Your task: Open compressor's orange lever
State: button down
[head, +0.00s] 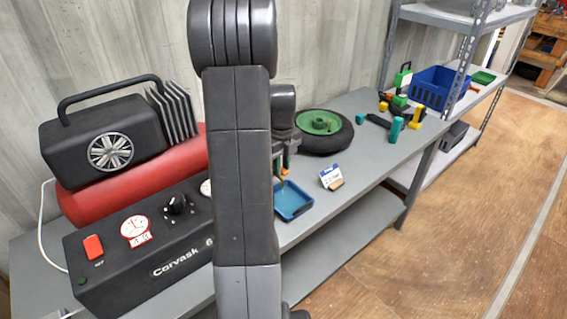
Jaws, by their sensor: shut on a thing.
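The compressor stands on the grey bench at the left, with a black motor housing (112,138), a red tank (135,175) and a black control box (150,250). The box carries a red switch, a gauge and a knob. My own arm hides the compressor's right end. My gripper (281,172) shows only in part behind the arm, above the blue tray. It is shut on a small orange-yellow piece (282,183), which looks like the orange lever. How the lever joins the compressor is hidden.
A blue tray (293,212) and a small card (331,177) lie on the bench. Behind is a wheel with a green hub (319,123). Tools and a blue crate (436,88) are farther right. The floor (450,220) at right is clear.

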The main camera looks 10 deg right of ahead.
jog(key=shift+a+r+m, duration=0.1)
jog(key=shift+a+m, duration=0.05)
jog(key=shift+m, duration=0.25)
jog(key=c, duration=1.2)
grip_release()
jog(key=shift+c, duration=0.2)
notch_tip(320, 180, up, 14)
jog(key=shift+f, duration=0.3)
notch_tip(320, 180, down, 14)
jog(key=shift+r, duration=0.2)
